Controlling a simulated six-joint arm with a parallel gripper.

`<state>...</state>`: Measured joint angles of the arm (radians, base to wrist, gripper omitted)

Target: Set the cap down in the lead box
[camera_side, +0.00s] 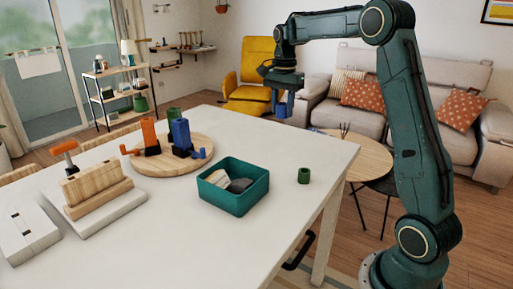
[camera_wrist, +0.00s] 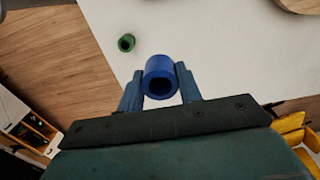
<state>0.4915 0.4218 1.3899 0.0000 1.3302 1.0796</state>
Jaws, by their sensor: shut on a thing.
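My gripper (camera_wrist: 158,86) is shut on a blue cap (camera_wrist: 159,63), a short hollow cylinder with its round opening facing the wrist camera. In the side view my gripper (camera_side: 283,105) hangs high, beyond the far right part of the table; the cap is hard to tell from the blue fingers there. An open teal box (camera_side: 222,198) stands on the table, to the left of and below my gripper in the picture. It holds a dark grey piece and pale pieces. No label shows, so I cannot confirm it is the lead box.
A green hollow cylinder (camera_side: 304,176) stands right of the teal box; it also shows in the wrist view (camera_wrist: 126,42). A round wooden board (camera_side: 150,168) carries orange, blue and green upright pieces. A wooden block stand (camera_side: 98,197) is at left. White tabletop (camera_side: 240,255) in front is clear.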

